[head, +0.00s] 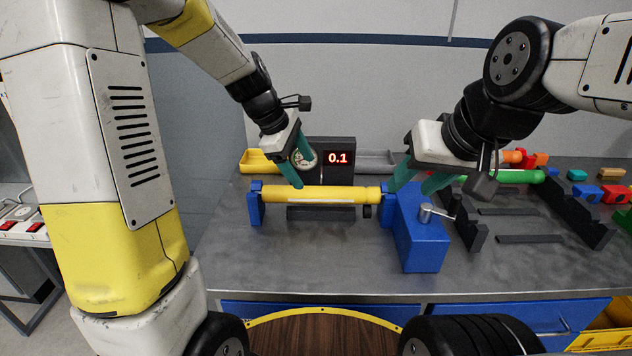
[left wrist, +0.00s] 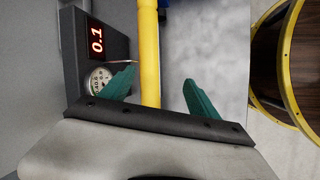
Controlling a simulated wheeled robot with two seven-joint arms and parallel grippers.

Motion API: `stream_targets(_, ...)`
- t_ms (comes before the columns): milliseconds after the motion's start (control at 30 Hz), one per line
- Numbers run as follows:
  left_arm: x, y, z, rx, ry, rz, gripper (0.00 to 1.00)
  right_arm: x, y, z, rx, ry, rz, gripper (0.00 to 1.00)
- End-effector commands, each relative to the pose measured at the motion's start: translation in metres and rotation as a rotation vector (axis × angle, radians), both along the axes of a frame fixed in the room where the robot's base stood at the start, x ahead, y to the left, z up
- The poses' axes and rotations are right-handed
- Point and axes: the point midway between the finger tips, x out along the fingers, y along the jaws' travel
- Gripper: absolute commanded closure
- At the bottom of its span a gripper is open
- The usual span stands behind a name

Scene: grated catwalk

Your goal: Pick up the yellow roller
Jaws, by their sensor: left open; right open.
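The yellow roller (head: 335,195) lies level across a blue fixture, between a blue end bracket (head: 255,208) on the left and a blue block (head: 422,240) with a metal lever (head: 436,212) on the right. My left gripper (head: 297,176) is open above the roller's left half. In the left wrist view the roller (left wrist: 150,50) passes between the spread green fingers of the left gripper (left wrist: 160,74), with gaps on both sides; how deep it sits is hard to tell. My right gripper (head: 406,190) is open and empty by the roller's right end, above the blue block.
A dark box with a red 0.1 display (head: 338,158) and a round gauge stands behind the roller. A yellow tray (head: 256,161) and grey tray (head: 374,160) lie further back. On the right are black racks (head: 560,210), a green roller (head: 518,176) and coloured blocks. The front worktop (head: 320,262) is clear.

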Motion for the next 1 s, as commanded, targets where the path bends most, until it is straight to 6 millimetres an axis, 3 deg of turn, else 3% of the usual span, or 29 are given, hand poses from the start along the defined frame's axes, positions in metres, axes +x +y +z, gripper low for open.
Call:
stream_targets(33,0.01,-0.006,-0.016,-0.018,0.048,0.059,0.3,0.0,0.0,0.0,0.0,0.0,0.0,0.56)
stream_targets(200,0.03,-0.016,-0.043,-0.057,0.133,0.202,0.3,0.0,0.0,0.0,0.0,0.0,0.0,0.56)
stream_targets(800,0.048,-0.045,-0.107,-0.065,0.152,0.232,0.3,0.0,0.0,0.0,0.0,0.0,0.0,0.56)
stream_targets(1000,0.051,-0.049,-0.117,-0.065,0.149,0.231,0.3,0.0,0.0,0.0,0.0,0.0,0.0,0.56)
